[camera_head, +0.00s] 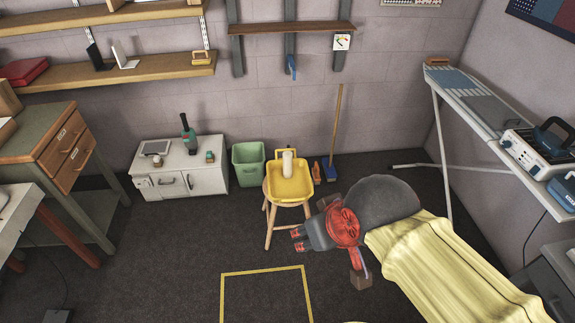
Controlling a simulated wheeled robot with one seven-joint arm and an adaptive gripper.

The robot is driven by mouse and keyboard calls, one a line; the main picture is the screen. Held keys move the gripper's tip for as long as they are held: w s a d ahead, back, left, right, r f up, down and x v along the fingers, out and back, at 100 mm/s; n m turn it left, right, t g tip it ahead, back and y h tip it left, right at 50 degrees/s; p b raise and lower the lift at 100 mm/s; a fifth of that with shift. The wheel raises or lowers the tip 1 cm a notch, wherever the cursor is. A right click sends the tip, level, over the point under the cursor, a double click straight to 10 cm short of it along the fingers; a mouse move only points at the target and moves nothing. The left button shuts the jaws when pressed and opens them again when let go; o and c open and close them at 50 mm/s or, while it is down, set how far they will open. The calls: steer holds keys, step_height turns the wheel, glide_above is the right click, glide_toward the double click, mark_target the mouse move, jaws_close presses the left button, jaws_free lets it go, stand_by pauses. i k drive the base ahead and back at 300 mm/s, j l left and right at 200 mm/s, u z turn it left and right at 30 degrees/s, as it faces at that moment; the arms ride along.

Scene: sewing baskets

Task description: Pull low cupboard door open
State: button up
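The low cupboard (209,184) is a small white cabinet standing on the dark floor against the back wall, left of the middle. Its front has panels with dark handles, including a curved handle (189,181) near the middle, and the front looks closed. My gripper (297,239) is at the end of my arm, right of the middle, pointing left. Its two red-tipped fingers look apart with nothing between them. It is well to the right of the cupboard and touches nothing that I can see.
A green bin (248,171) stands just right of the cupboard. A wooden stool (270,225) carrying a yellow basket (290,188) stands close behind my gripper. A green workbench (45,145) is on the left. The carpet before the cupboard is clear, with yellow floor tape (262,270) nearer me.

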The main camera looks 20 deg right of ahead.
mark_target(207, 181)
steer(key=i+j, duration=0.3)
steer(key=i, duration=0.2)
steer(key=i+j, duration=0.25)
steer(key=i, duration=0.2)
steer(key=i+j, duration=0.3)
steer(key=i, duration=0.2)
steer(key=i+j+u, duration=0.1)
steer(key=i+j, duration=0.15)
steer(key=i, duration=0.2)
steer(key=i+j, duration=0.25)
steer(key=i, duration=0.25)
